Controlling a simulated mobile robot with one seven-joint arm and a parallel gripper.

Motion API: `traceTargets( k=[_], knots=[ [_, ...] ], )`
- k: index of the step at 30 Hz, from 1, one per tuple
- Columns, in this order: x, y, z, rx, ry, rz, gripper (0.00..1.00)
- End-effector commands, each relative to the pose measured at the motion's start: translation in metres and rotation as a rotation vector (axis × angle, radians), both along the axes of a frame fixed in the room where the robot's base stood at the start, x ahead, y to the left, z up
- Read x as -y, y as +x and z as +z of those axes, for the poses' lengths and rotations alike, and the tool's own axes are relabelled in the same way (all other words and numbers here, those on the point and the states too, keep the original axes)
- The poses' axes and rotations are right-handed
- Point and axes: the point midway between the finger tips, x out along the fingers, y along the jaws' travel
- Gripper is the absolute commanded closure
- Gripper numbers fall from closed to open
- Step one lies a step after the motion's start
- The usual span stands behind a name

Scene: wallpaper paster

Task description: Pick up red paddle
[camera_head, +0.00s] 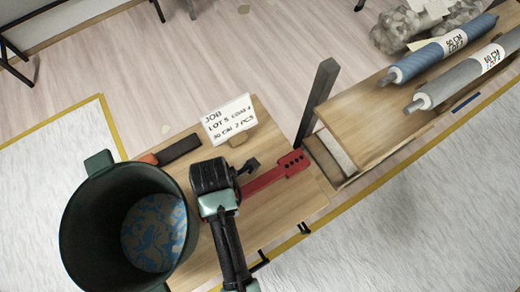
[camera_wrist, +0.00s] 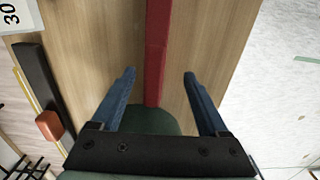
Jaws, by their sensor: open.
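The red paddle (camera_head: 272,177) lies flat on the wooden table (camera_head: 260,223) in the head view, with a row of dark holes or dots at its right end. Its left part is hidden by my gripper. My gripper (camera_head: 250,169) hangs over the table at the paddle's left portion. In the wrist view my gripper (camera_wrist: 158,88) is open, with one blue finger on each side of the red paddle (camera_wrist: 157,45). The fingers stand apart from the paddle, and I cannot tell their exact height over it.
A dark green bucket (camera_head: 80,222) stands left of my arm. A job card (camera_head: 229,118) and a dark block with an orange end (camera_head: 179,149) are at the table's back. A dark post (camera_head: 316,100) rises right of the paddle. Wallpaper rolls (camera_head: 440,52) lie upper right.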

Motion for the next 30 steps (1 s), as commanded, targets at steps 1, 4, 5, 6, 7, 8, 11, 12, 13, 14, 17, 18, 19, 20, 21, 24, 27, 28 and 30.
traceTargets(
  k=[1,4,5,6,7,8,11,12,13,14,17,18,19,20,21,24,27,28,30],
  knots=[
    [0.000,0.000,-0.003,-0.001,-0.001,0.000,0.22],
    [0.000,0.002,-0.008,0.000,0.000,-0.001,0.22],
    [0.000,0.002,-0.011,-0.001,-0.001,-0.001,0.22],
    [-0.001,0.004,-0.015,0.000,0.000,-0.001,0.22],
    [-0.001,0.005,-0.019,-0.001,-0.001,-0.001,0.22],
    [-0.001,0.006,-0.023,-0.001,-0.001,-0.001,0.22],
    [-0.001,0.009,-0.035,-0.001,-0.001,-0.002,0.22],
    [-0.001,0.008,-0.042,-0.002,-0.001,-0.001,0.22],
    [-0.001,0.008,-0.045,-0.001,-0.001,-0.001,0.22],
    [-0.001,0.008,-0.048,-0.001,-0.001,-0.001,0.22],
    [-0.001,0.009,-0.054,0.001,0.000,-0.001,0.22],
    [-0.001,0.009,-0.054,0.001,0.000,-0.001,0.22],
    [-0.001,0.009,-0.055,0.002,0.000,-0.001,0.22],
    [-0.001,0.009,-0.055,0.002,0.000,-0.001,0.22],
    [-0.001,0.009,-0.055,0.002,0.000,-0.001,0.22],
    [-0.001,0.009,-0.055,0.002,0.000,-0.001,0.22],
    [-0.001,0.009,-0.054,0.002,0.000,-0.001,0.41],
    [-0.001,0.009,-0.054,0.002,0.000,-0.001,0.46],
    [-0.001,0.009,-0.054,0.002,0.000,-0.001,0.58]
  ],
)
